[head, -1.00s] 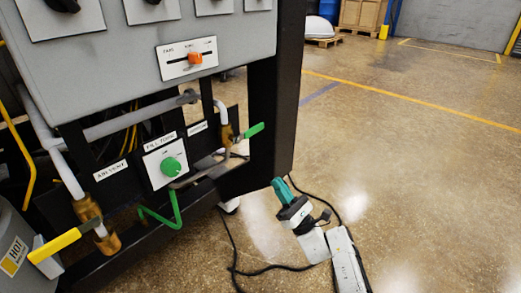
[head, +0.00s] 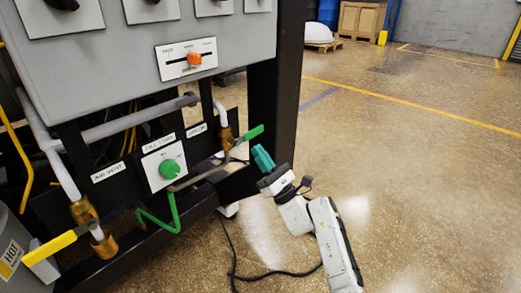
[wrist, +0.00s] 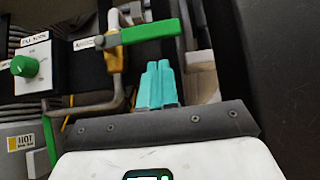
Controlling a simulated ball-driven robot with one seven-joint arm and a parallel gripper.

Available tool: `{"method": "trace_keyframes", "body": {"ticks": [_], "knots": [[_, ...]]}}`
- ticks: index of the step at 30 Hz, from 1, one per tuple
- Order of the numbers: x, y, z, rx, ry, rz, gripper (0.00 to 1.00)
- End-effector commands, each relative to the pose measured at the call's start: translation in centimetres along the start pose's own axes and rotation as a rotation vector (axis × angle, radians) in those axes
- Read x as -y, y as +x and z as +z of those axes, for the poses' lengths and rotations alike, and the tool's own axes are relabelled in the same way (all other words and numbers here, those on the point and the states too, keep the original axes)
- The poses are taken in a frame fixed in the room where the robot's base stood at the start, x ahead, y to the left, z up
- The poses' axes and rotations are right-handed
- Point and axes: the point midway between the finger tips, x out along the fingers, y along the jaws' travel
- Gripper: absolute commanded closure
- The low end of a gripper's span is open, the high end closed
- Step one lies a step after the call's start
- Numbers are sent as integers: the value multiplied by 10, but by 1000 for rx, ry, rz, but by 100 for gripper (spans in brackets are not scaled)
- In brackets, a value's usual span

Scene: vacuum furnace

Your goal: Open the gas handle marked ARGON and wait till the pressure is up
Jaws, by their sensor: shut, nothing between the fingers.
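The green gas handle (head: 253,132) sits on a brass valve (head: 225,138) at the right end of the panel's lower pipework. The label beside it (head: 197,131) is blurred in the head view; in the wrist view the label (wrist: 88,43) seems to read ARGON. The handle (wrist: 150,32) lies nearly level there, pointing right from the valve. My gripper (head: 263,157) has teal fingers and is shut and empty, just below and right of the handle's tip. In the wrist view the fingers (wrist: 157,82) are below the handle, apart from it. No pressure reading is legible.
A green knob (head: 169,168) and a bent green lever (head: 160,218) are left of the valve. A yellow handle (head: 50,247) is at lower left. An orange slider (head: 194,59) is on the grey cabinet above. A black post (head: 276,100) stands behind my gripper. The floor at right is clear.

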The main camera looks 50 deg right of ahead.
Motion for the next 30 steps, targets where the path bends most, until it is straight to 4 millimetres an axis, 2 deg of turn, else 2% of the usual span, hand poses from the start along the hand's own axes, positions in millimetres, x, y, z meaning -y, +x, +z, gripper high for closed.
{"method": "trace_keyframes", "body": {"ticks": [7,30], "knots": [[0,15,16,0,1,0,100],[4,22,22,1,-61,59,100]]}}
